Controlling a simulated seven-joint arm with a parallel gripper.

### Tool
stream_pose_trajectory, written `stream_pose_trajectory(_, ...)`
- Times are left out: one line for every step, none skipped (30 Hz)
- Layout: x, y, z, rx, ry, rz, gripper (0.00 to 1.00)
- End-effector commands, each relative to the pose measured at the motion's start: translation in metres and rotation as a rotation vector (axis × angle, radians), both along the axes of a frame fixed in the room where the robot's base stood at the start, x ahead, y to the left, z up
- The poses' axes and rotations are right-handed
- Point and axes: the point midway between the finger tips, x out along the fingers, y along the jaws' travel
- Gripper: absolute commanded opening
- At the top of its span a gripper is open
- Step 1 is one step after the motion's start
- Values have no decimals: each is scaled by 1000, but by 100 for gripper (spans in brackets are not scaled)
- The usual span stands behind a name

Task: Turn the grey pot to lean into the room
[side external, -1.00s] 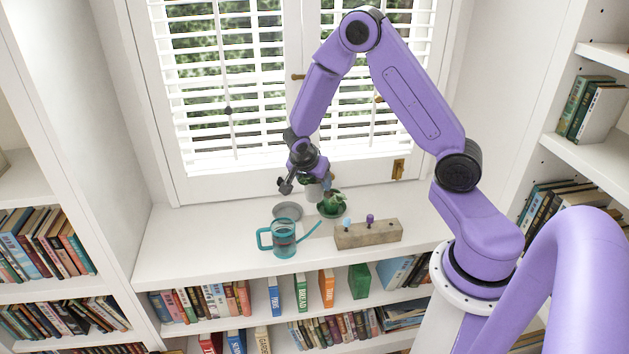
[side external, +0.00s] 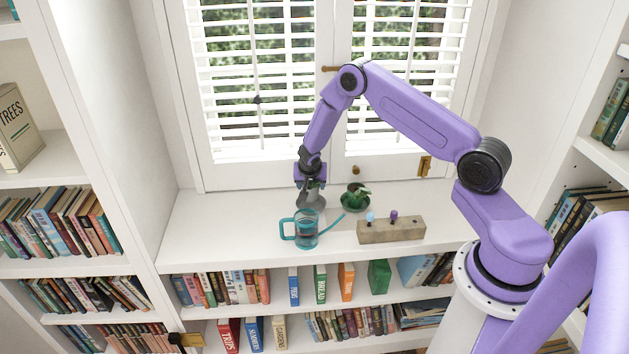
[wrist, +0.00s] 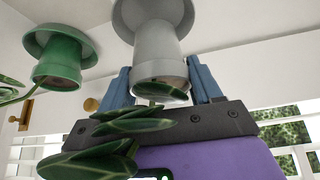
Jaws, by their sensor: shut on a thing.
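The grey pot (side external: 311,195) stands upright on the windowsill with its base at the grey saucer (side external: 318,206); they look in contact. In the wrist view, which is upside down, the grey pot (wrist: 156,60) sits between my blue fingers, with the saucer (wrist: 128,15) against its base. My gripper (wrist: 162,84) is shut on the pot from both sides. The plant's long green leaves (wrist: 125,125) stretch to one side, across the front of my gripper. In the side view my gripper (side external: 311,181) hides most of the plant.
A green pot on a green saucer (side external: 355,198) stands close to the right; it also shows in the wrist view (wrist: 58,65). A teal watering can (side external: 305,230) stands in front, its spout pointing right. A wooden block (side external: 391,230) lies front right. The left sill is clear.

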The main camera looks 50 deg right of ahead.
Motion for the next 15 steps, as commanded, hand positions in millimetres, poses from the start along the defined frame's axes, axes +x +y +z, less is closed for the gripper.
stream_pose_trajectory(1,0,-1,0,-2,2,15)
stream_pose_trajectory(1,0,-1,0,-1,3,15)
stream_pose_trajectory(1,0,-2,0,-1,3,15)
stream_pose_trajectory(1,0,-3,0,-2,2,15)
stream_pose_trajectory(1,0,-4,-1,-1,1,15)
stream_pose_trajectory(1,0,-6,-1,-1,1,15)
stream_pose_trajectory(1,0,-7,0,-1,0,15)
stream_pose_trajectory(1,0,-9,0,-1,0,15)
stream_pose_trajectory(1,0,-11,0,-1,0,15)
stream_pose_trajectory(0,0,-13,-1,-1,0,15)
stream_pose_trajectory(0,0,-14,-1,0,1,15)
stream_pose_trajectory(0,0,-17,-1,0,1,15)
stream_pose_trajectory(0,0,-19,-1,-1,0,15)
stream_pose_trajectory(0,0,-20,-1,-1,0,15)
stream_pose_trajectory(1,0,-22,0,-1,-1,15)
